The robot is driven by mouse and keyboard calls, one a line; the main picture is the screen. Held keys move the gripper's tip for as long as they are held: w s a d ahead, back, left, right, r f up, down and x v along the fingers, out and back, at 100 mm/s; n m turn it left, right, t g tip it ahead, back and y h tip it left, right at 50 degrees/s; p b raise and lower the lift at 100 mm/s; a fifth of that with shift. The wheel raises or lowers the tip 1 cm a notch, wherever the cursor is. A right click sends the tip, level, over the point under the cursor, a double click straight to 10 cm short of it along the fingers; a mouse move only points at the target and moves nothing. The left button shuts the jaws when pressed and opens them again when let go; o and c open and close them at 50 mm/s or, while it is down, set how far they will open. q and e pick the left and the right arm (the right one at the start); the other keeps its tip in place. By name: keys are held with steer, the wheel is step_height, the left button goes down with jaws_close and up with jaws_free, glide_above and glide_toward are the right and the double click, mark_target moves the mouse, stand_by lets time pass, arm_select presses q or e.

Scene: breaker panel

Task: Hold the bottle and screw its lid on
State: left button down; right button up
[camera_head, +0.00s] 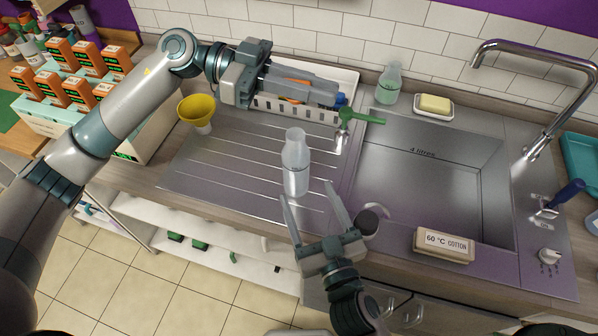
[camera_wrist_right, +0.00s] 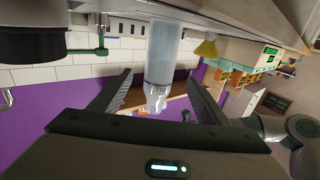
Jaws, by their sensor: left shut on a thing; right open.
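A clear, pale bottle (camera_head: 296,168) stands upright on the ribbed metal drainer, with its narrow neck open and no lid on it. It also shows in the right wrist view (camera_wrist_right: 163,58), upside down, with its neck end between the fingers. My left gripper (camera_head: 338,98) is up behind and right of the bottle, shut on a small blue thing (camera_head: 341,99) that looks like the lid; the fingers hide most of it. My right gripper (camera_head: 309,193) is open in front of the bottle, fingers pointing toward its lower part and not closed on it.
A white dish rack (camera_head: 300,108) is behind the left gripper. A yellow funnel (camera_head: 197,108), a green-handled tool (camera_head: 362,117) and a soap bottle (camera_head: 389,84) stand around. A dark-topped cup (camera_head: 369,220) is close right of the right gripper. The sink (camera_head: 435,190) lies to the right.

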mark_target(300, 178)
steer(key=shift+x, duration=3.85)
steer(key=c, duration=1.2)
steer(key=shift+c, duration=0.2)
